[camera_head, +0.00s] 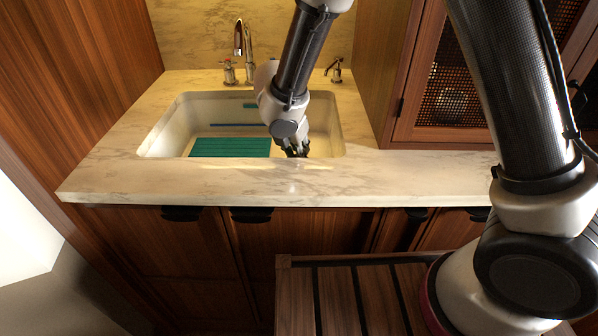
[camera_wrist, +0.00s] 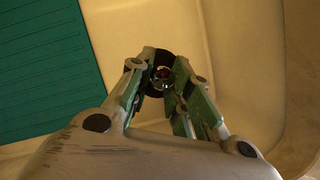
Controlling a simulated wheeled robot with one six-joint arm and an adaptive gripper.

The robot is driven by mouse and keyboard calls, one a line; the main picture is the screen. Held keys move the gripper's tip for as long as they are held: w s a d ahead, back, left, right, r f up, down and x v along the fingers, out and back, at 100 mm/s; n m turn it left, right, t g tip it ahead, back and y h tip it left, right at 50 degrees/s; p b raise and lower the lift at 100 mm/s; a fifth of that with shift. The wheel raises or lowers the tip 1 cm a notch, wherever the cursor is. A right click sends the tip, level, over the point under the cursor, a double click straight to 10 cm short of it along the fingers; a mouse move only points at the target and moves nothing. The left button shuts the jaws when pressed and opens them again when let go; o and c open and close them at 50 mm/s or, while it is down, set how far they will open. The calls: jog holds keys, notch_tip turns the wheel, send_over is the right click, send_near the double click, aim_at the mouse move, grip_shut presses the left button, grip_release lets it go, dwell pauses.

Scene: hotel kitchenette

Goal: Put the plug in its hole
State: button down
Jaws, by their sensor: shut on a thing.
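My gripper (camera_head: 296,150) reaches down into the right part of the sink (camera_head: 166,133). In the wrist view, the fingers of my gripper (camera_wrist: 162,88) are closed around a small shiny round piece, which looks like the plug (camera_wrist: 163,73). A dark round area, which looks like the drain hole (camera_wrist: 157,55), shows behind and around the fingertips. The plug appears lined up over or at this hole; I cannot tell whether it is above it or inside it. In the head view, my gripper hides both plug and hole.
A teal ribbed mat (camera_head: 231,148) lies in the sink, left of my gripper, and shows in the wrist view (camera_wrist: 45,60). A blue strip (camera_head: 208,125) lies farther back. The faucet (camera_head: 240,50) stands behind the sink. The sink walls are close on the right.

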jog(key=shift+f, duration=3.05)
jog(key=shift+f, duration=0.15)
jog(key=c, duration=1.3)
grip_release()
jog(key=v, duration=1.2)
